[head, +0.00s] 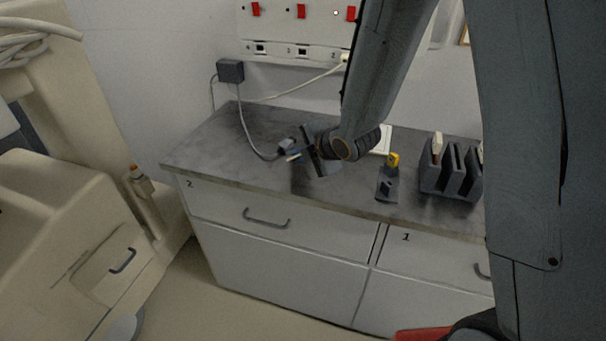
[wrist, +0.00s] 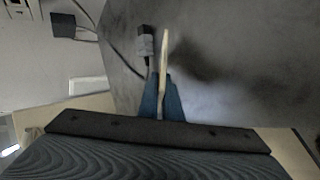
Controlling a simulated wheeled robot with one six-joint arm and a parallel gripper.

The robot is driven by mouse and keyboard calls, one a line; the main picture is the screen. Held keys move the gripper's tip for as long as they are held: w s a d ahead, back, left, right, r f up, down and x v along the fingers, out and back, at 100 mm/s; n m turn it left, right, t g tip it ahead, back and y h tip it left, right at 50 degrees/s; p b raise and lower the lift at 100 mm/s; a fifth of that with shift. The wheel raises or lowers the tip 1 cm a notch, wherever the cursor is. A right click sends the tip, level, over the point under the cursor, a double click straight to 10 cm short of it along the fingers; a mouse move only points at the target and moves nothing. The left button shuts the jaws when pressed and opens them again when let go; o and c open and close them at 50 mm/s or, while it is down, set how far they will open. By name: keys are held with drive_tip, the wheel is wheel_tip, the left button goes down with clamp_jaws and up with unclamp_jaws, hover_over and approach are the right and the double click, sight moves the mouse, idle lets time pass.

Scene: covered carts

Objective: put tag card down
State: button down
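The tag card (wrist: 163,62) is a thin cream strip, seen nearly edge-on in the wrist view. It stands up between the blue fingers of my gripper (wrist: 162,98), which are shut on it. In the head view the card's pale edge (head: 293,158) shows at the left of my gripper (head: 298,153), over the left part of the grey counter top (head: 225,140). A dark shadow lies on the counter near the gripper. I cannot tell exactly how high the card is above the counter.
A grey plug (head: 286,144) on a cable lies close beside the card; it also shows in the wrist view (wrist: 146,45). A black adapter (head: 230,71) is on the wall. A slotted grey rack (head: 455,180) and a small holder (head: 387,187) with a yellow piece stand to the right.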

drive_tip(key=c, duration=2.1)
unclamp_jaws()
drive_tip(key=shift+r, duration=0.1)
drive_tip(key=shift+p+v, duration=2)
drive_tip(key=shift+v, duration=2)
